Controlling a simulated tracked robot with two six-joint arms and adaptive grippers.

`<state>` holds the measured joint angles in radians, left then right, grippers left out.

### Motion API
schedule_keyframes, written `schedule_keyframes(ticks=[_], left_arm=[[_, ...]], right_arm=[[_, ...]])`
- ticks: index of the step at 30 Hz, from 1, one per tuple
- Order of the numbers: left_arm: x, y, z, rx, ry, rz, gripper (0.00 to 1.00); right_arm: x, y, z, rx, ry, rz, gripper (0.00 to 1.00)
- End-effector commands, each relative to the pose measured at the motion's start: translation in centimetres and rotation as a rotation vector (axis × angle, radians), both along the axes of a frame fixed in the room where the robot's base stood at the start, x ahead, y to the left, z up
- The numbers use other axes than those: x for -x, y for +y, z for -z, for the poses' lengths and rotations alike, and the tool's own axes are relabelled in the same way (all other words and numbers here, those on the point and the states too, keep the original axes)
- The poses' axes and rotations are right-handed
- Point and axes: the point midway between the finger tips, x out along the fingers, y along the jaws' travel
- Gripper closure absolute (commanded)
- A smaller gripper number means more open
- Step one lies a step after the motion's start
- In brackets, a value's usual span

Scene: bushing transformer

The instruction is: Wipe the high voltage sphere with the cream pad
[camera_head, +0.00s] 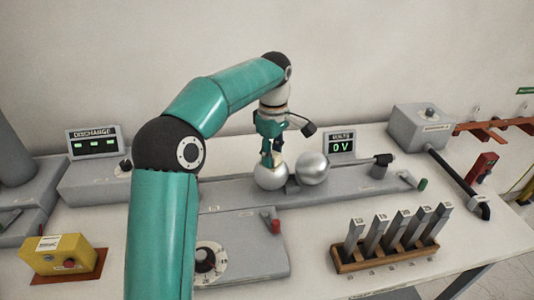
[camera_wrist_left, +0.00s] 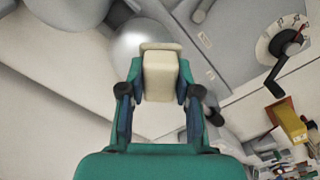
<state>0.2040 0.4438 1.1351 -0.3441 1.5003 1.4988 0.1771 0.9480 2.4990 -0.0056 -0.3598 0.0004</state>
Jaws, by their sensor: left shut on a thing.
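Two shiny metal spheres stand side by side on a grey base: a left sphere (camera_head: 270,177) and a right sphere (camera_head: 312,168). I cannot tell from a label which is the high voltage one. My left gripper (camera_head: 272,152) is right above the left sphere, pointing down. It is shut on the cream pad, which shows clearly between the fingers in the left wrist view (camera_wrist_left: 160,76). There a sphere (camera_wrist_left: 127,46) shows just beyond the pad, partly hidden by it. The pad is at or very near the sphere's top; contact is not clear. My right gripper is not in view.
A display reading 0 V (camera_head: 341,146) stands behind the spheres. A discharge panel (camera_head: 95,141) is at left. A wooden rack (camera_head: 385,256) with several grey upright pieces is front right. A dial panel (camera_head: 245,255) and a yellow box (camera_head: 62,255) are in front.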

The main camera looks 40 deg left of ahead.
Motion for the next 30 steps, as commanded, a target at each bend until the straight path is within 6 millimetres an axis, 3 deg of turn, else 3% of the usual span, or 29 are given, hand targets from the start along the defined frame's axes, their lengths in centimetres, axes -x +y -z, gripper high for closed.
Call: schedule_keyframes(ticks=[1, 18, 30], left_arm=[[0.0, 0.1, -1.8, -0.001, -0.006, -0.003, 0.95], [0.6, 0.8, -6.8, -0.001, -0.006, -0.019, 0.95], [0.7, 0.9, -7.3, -0.001, -0.006, -0.020, 0.95]], right_arm=[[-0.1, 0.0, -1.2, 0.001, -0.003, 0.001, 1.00], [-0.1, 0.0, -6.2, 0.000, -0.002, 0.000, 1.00], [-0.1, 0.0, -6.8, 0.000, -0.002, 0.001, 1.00]])
